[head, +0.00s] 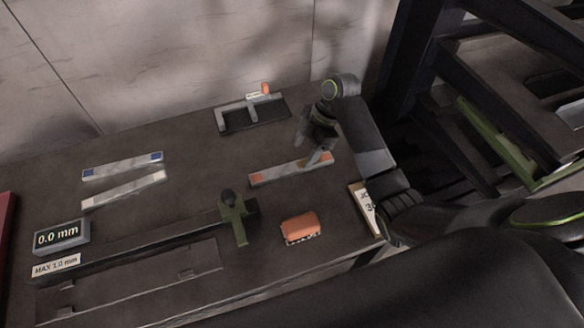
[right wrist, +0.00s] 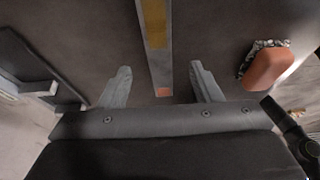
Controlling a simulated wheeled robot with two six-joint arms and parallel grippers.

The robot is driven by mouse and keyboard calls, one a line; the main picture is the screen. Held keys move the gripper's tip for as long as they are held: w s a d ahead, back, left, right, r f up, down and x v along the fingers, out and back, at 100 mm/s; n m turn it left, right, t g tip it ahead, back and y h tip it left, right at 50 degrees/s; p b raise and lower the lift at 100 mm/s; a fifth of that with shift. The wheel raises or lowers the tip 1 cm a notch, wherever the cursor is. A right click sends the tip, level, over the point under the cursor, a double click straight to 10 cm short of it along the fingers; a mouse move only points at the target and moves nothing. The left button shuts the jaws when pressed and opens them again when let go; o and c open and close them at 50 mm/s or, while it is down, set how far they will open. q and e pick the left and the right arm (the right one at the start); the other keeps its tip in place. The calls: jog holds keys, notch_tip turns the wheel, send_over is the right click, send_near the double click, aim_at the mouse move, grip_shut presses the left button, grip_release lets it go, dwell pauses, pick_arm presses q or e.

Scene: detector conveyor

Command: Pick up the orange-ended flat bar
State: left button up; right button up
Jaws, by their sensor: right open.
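The orange-ended flat bar (head: 280,174) lies on the dark table, a light grey strip with an orange patch at its left end and an orange-yellow part near my right gripper. My right gripper (head: 320,157) is at the bar's right end, pointing down. In the right wrist view the bar (right wrist: 159,62) runs between the two open fingers, with a gap on each side. The fingers do not grip it. How high the fingertips are above the table I cannot tell. My left gripper is not in view.
A blue-ended bar (head: 122,166) and a plain pale bar (head: 124,190) lie at the left. An orange block (head: 300,227) sits in front, near a green slider (head: 234,219). A dark tray with a bracket (head: 240,122) stands behind. A 0.0 mm display (head: 62,236) is front left.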

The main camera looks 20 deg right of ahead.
aim_at(292, 166)
jog(key=shift+p+x, duration=0.7)
jog(key=shift+x, duration=2.2)
jog(key=shift+a+r, duration=0.1)
jog(key=shift+a, duration=0.05)
grip_shut()
jog(key=shift+w+r, duration=0.1)
jog(key=shift+w, duration=0.1)
